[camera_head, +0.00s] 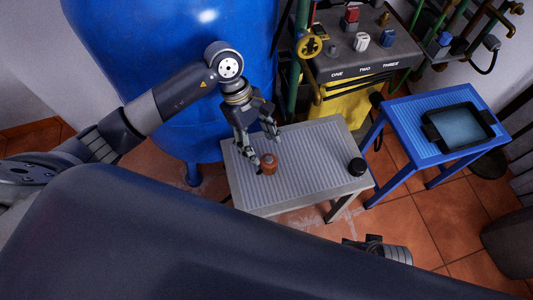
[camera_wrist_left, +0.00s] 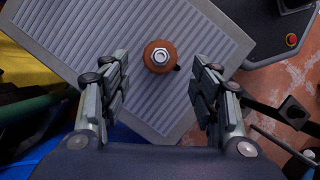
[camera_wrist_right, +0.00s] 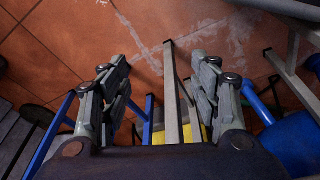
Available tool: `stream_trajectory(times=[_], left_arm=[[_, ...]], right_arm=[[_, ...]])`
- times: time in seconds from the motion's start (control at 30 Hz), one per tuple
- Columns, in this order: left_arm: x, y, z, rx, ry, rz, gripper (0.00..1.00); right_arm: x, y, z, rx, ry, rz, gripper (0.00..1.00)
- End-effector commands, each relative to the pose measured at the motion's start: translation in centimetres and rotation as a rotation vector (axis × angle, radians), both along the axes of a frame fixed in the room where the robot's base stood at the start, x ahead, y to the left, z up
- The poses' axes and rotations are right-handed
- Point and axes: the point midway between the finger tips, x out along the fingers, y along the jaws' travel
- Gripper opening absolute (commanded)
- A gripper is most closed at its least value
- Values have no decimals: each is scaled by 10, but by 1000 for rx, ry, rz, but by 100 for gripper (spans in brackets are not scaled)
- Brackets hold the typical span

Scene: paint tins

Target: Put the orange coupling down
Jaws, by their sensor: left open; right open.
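The orange coupling (camera_head: 268,163) stands on the grey ribbed table (camera_head: 315,150), near its left side. It also shows in the left wrist view (camera_wrist_left: 160,56), from above, with a metal hex piece in its middle. My left gripper (camera_head: 262,148) is open just above and beside it. In the left wrist view the coupling lies ahead of the two spread fingers (camera_wrist_left: 162,95), with space on both sides. My right gripper (camera_wrist_right: 165,85) is open and empty over the tiled floor, away from the table.
A blue table (camera_head: 410,125) to the right bears a black tray (camera_head: 460,127). A control box (camera_head: 350,55) and a large blue tank (camera_head: 150,40) stand behind. The grey table's middle is clear.

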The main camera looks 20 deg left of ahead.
Motion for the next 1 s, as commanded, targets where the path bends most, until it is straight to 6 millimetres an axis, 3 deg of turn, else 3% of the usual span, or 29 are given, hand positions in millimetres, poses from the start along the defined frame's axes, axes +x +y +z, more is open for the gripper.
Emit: stream_trajectory(times=[0.1,0.3,1.0], left_arm=[[4,9,21,2,-4,1,57],[6,15,38,0,-1,0,57],[6,15,40,-1,1,0,57]], right_arm=[[-1,0,-7,0,5,1,57],[-2,0,-13,-1,7,1,57],[-2,-1,-13,0,7,0,57]])
